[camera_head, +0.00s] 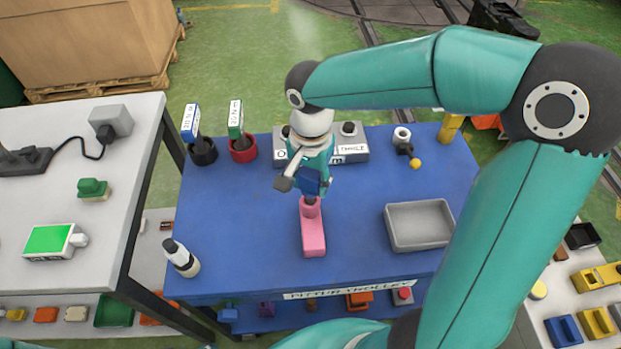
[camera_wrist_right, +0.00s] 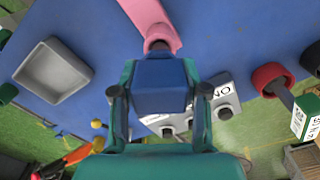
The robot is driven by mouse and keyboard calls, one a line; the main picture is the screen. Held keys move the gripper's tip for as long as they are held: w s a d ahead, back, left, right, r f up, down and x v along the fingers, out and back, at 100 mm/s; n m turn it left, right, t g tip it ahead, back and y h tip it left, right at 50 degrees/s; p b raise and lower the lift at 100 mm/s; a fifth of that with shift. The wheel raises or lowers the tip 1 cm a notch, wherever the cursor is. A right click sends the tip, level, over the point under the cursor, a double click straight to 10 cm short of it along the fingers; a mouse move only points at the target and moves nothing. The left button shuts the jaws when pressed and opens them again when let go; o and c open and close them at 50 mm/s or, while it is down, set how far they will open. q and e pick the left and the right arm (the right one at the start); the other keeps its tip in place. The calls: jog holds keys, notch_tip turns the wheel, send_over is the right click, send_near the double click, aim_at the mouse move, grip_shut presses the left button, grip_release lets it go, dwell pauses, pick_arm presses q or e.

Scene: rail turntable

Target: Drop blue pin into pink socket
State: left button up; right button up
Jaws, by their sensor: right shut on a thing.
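The blue pin (camera_head: 313,181) is held in my right gripper (camera_head: 304,184) over the blue trolley top. In the right wrist view the pin's blue block (camera_wrist_right: 160,86) sits between the two fingers of my right gripper (camera_wrist_right: 160,97). The pink socket (camera_head: 313,236) stands on the trolley with its raised round end directly below the pin; it also shows in the wrist view (camera_wrist_right: 150,18). The pin's dark lower end is at the socket's mouth. I cannot tell how far it is inside. My left gripper is not in view.
A grey tray (camera_head: 420,247) lies right of the socket. Red (camera_head: 242,151) and black (camera_head: 203,154) round holders and a labelled switch box (camera_head: 350,156) line the back. A white table (camera_head: 140,150) stands at left.

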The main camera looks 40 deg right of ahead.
aim_at(311, 192)
jog(key=shift+f+b, duration=1.65)
jog(key=shift+f, duration=0.3)
jog(key=o, duration=1.4)
jog(key=shift+c, duration=0.2)
notch_tip(311, 192, up, 12)
